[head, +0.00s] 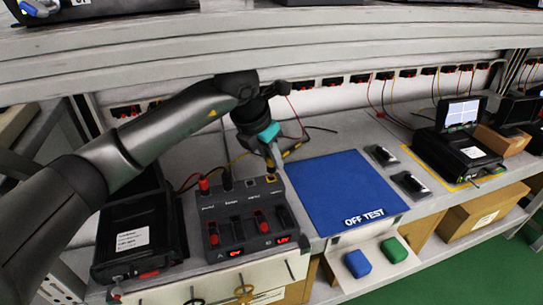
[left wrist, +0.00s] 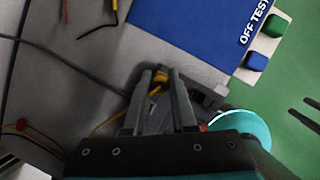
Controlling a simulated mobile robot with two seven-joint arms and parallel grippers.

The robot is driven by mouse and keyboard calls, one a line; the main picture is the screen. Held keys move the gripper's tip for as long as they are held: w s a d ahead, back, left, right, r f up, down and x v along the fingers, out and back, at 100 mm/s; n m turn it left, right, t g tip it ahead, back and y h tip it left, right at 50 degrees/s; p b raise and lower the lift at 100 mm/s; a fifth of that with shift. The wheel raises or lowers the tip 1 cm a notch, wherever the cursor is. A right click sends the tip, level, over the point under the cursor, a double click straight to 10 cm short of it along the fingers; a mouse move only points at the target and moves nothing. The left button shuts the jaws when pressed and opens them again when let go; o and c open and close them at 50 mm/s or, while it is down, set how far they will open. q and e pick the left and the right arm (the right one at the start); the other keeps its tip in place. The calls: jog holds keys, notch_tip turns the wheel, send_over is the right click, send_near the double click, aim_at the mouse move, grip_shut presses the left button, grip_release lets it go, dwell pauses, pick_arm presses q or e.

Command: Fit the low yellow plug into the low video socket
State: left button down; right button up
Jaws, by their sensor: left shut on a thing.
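My left gripper (head: 272,158) is shut on the yellow plug, just above the back right of the dark test box (head: 244,226). In the left wrist view, the yellow plug (left wrist: 159,78) shows between the two fingertips, with a yellow cable (left wrist: 108,122) trailing to the lower left. The yellow-rimmed socket (head: 271,180) is at the right end of the box's top row, close below the fingertips. I cannot tell whether plug and socket touch. Labels are too small to tell which is the low video socket.
A red plug (head: 203,185) stands at the box's left end. A black unit (head: 137,238) is to its left. A blue OFF TEST mat (head: 343,190) lies to the right. A shelf (head: 250,45) hangs overhead; loose cables lie behind.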

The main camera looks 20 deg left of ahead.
pick_arm(q)
jog(key=shift+f+b, duration=0.6)
jog(key=shift+f, duration=0.5)
dwell(0.9)
jog(key=shift+c, duration=1.2)
grip_release()
jog(key=shift+r, duration=0.1)
jog(key=shift+r+p, duration=2.15)
jog(key=shift+r, duration=0.55)
